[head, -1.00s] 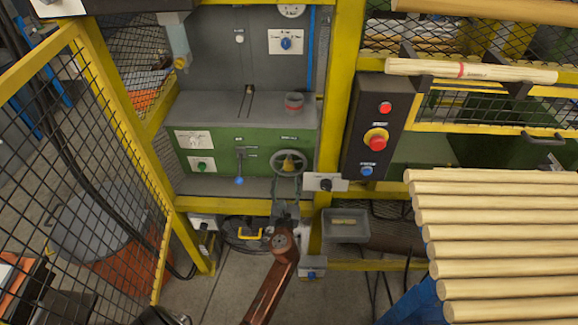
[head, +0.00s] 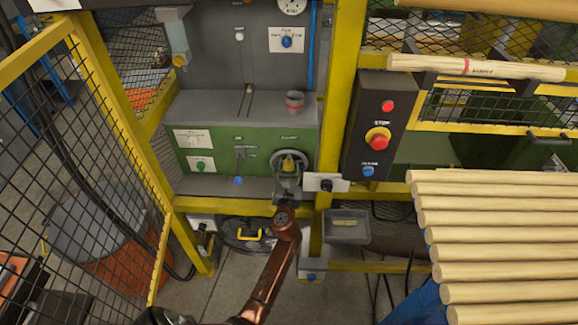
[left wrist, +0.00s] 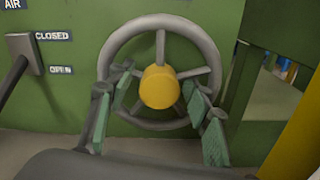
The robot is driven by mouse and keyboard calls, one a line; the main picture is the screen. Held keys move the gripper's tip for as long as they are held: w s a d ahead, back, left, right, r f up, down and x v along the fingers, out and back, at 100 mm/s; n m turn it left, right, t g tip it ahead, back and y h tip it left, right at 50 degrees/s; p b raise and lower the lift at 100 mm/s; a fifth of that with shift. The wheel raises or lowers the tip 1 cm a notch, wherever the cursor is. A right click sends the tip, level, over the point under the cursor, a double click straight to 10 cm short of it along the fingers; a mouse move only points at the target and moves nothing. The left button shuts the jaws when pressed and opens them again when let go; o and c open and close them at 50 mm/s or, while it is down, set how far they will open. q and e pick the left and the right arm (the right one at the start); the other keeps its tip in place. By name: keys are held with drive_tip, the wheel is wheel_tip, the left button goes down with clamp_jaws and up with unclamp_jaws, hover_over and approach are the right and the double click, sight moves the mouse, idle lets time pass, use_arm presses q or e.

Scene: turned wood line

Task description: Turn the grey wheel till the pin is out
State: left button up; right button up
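The grey wheel (head: 290,153) with a yellow hub is on the green panel, partly hidden by my left gripper (head: 288,184) in the head view. In the left wrist view the grey wheel (left wrist: 203,38) faces me with several spokes around the yellow hub (left wrist: 159,87). My left gripper (left wrist: 160,115) is open there, its green-padded fingers apart, one on each side of the hub and in front of the lower rim. I see nothing between the fingers gripped, and contact is unclear. I cannot make out the pin. My right gripper is not in view.
A lever (head: 239,162) with a blue knob hangs left of the wheel; it also shows beside CLOSED and OPEN labels (left wrist: 22,50). A yellow post (head: 341,110) and a box with red buttons (head: 377,125) stand right. A mesh fence (head: 85,170) stands left.

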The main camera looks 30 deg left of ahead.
use_arm(q)
clamp_jaws()
idle(0.3)
idle(0.3)
